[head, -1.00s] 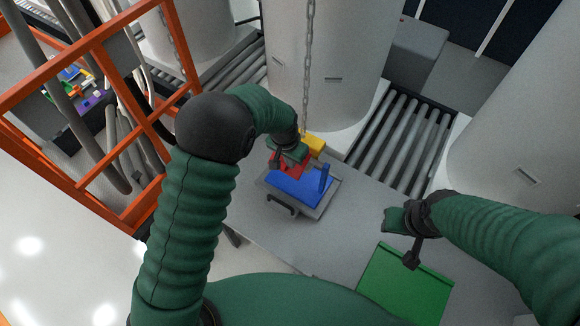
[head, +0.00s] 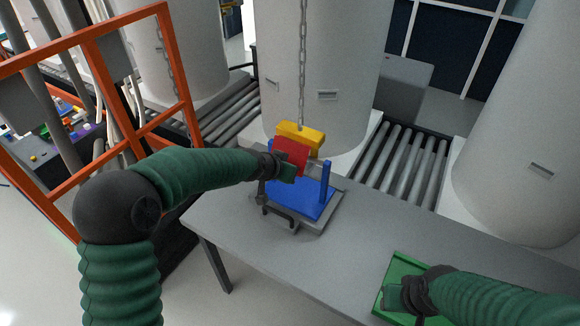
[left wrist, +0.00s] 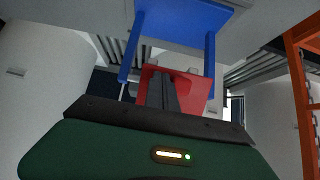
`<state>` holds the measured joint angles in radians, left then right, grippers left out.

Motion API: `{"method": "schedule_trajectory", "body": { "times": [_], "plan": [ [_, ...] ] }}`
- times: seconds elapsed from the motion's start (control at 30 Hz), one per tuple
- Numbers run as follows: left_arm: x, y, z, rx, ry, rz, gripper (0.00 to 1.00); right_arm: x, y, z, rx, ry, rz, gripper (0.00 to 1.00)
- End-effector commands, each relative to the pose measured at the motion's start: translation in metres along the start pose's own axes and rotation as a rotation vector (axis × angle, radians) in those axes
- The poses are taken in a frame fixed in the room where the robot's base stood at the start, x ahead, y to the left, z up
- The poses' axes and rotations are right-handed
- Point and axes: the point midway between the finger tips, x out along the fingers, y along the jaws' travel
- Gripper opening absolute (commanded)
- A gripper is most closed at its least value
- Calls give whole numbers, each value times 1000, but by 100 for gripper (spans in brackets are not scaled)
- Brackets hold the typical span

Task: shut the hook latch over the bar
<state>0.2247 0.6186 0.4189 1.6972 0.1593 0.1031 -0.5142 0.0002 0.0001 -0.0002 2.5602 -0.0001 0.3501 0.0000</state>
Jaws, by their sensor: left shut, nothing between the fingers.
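A red piece (head: 292,154), which looks like the latch, stands tilted above a blue base (head: 300,205) with an upright blue post (head: 325,181). The left wrist view shows the red piece (left wrist: 194,88) between two blue posts. My left gripper (head: 287,172) is shut and empty, close in front of the red piece. Its dark fingers (left wrist: 162,92) overlap the red piece in the wrist view; I cannot tell whether they touch. The bar and the hook's end are not clear. My right gripper (head: 392,297) is over a green tray (head: 400,266), its jaws unclear.
A yellow block (head: 301,138) hangs on a chain (head: 302,60) just behind the red piece. The blue base sits on a grey plate with a dark handle (head: 279,216) on the grey table (head: 270,255). Orange rails (head: 90,45) stand left, large white tanks (head: 325,60) behind.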

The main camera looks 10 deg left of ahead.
Motion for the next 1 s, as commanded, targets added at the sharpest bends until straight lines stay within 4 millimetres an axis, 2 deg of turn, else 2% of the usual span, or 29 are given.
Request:
{"method": "schedule_trajectory", "body": {
  "times": [0.03, 0.3, 0.6, 1.0],
  "plan": [
    [10, 0, 4, 1, -2, 2, 0, 10, 0, 2, 0, 0, 0, 36],
    [31, -2, 6, -2, -7, 3, 0, 22, 0, 5, 0, 1, 0, 36],
    [44, -2, 7, -2, -6, 2, 0, 28, 0, 6, 0, 0, 0, 36],
    [51, -1, 6, 0, -6, 3, 0, 30, 0, 7, 0, 0, 0, 36]
  ]
}}
